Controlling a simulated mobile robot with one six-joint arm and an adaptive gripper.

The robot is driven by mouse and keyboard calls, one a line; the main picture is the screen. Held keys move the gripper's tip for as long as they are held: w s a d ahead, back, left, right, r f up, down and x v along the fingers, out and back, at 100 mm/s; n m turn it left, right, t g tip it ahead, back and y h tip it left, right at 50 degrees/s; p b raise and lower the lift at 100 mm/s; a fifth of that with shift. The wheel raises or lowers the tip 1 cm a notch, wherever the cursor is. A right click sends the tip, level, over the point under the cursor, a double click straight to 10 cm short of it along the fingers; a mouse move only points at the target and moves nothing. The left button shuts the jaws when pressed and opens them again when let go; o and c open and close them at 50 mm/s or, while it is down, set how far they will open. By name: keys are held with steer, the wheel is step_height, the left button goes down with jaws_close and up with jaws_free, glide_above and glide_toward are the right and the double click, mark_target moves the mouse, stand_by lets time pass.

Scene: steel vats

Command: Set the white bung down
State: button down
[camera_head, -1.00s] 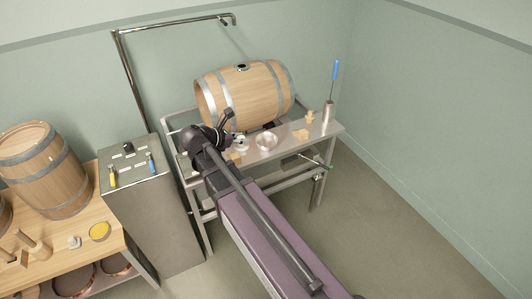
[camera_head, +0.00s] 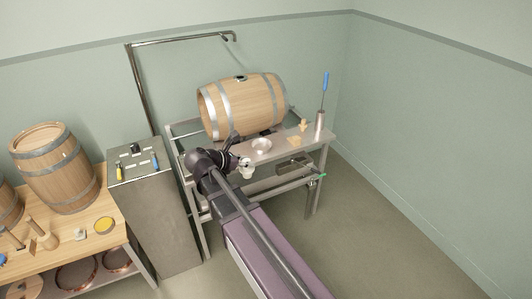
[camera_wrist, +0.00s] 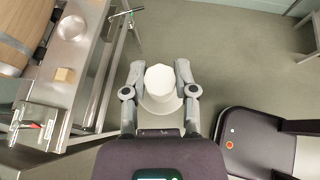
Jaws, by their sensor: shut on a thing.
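The white bung (camera_wrist: 160,82) sits between the two fingers of my gripper (camera_wrist: 160,78) in the wrist view, its broad top facing the camera. My gripper is shut on it. In the head view the bung (camera_head: 247,171) shows as a small pale shape at the end of my gripper (camera_head: 242,163), near the front edge of the steel stand (camera_head: 215,187). In the wrist view the bung is over the grey floor, to the right of the stand's edge and apart from it. The bung's underside is hidden.
A wooden barrel (camera_head: 243,104) lies on the stand. A steel bowl (camera_head: 261,146), wooden blocks (camera_head: 294,141) and a steel cup (camera_head: 319,123) with a blue-handled tool are on the stand top. A steel cabinet (camera_head: 155,215) and wooden bench (camera_head: 80,243) stand left.

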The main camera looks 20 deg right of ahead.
steer(key=shift+s+a, duration=0.15)
steer(key=shift+s, duration=0.05)
stand_by(0.6)
